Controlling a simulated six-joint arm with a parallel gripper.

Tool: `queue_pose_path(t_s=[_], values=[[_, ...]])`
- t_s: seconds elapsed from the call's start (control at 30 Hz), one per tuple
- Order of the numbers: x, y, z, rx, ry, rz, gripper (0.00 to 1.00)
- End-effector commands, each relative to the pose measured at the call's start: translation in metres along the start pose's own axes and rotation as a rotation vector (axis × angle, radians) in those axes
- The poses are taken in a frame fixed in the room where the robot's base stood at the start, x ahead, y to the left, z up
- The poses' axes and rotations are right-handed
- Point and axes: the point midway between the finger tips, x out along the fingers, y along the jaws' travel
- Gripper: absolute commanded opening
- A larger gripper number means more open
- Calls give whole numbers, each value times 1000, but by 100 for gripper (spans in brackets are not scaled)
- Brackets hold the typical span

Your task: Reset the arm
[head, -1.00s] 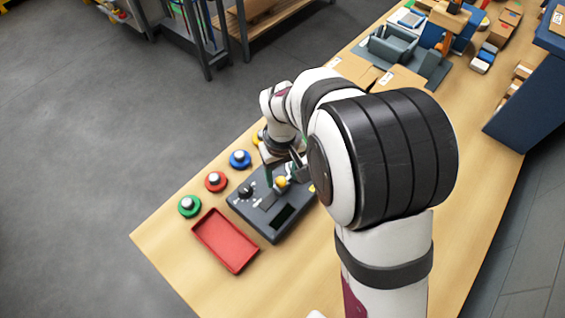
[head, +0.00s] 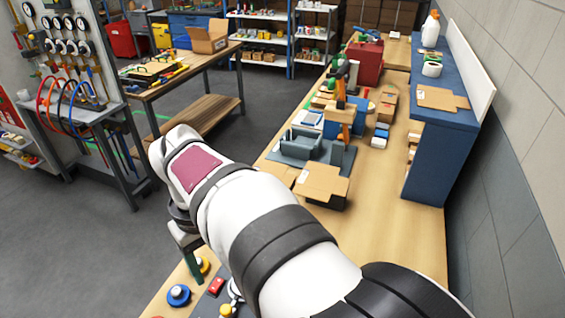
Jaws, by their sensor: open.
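My white and black arm fills the lower middle of the head view. My gripper (head: 190,252) shows at its left end, pointing down past the bench's left edge area. It is open, with a dark green-tinted finger visible; the arm hides part of it. No object shows between the fingers. Below it on the wooden bench (head: 400,215) are a yellow round piece (head: 203,266) and a blue round piece (head: 179,295) with a pale top. The dark device (head: 207,304) with a red part (head: 216,287) is mostly cut off or covered by my arm.
A grey fixture (head: 312,147) and an open cardboard box (head: 322,184) stand on the bench beyond my arm. A blue cabinet (head: 437,165) lines the right side. Grey floor (head: 90,235) is clear at left. A hose cart (head: 85,120) stands farther left.

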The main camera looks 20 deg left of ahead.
Motion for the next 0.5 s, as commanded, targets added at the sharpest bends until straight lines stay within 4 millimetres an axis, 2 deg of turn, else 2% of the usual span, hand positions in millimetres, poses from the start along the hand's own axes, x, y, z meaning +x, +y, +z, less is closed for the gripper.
queue_pose_path(t_s=[0.13,0.17,0.23,0.27,0.3,0.37,0.4,0.5], values=[[-1,4,3,17,0,-1,62],[-3,10,9,45,0,-4,62],[-11,36,39,188,2,-18,62],[-16,50,60,279,4,-27,62],[-21,68,94,425,4,-42,62],[-24,84,149,664,8,-66,62],[-22,88,185,826,12,-84,62],[-9,76,260,1206,20,-127,62]])
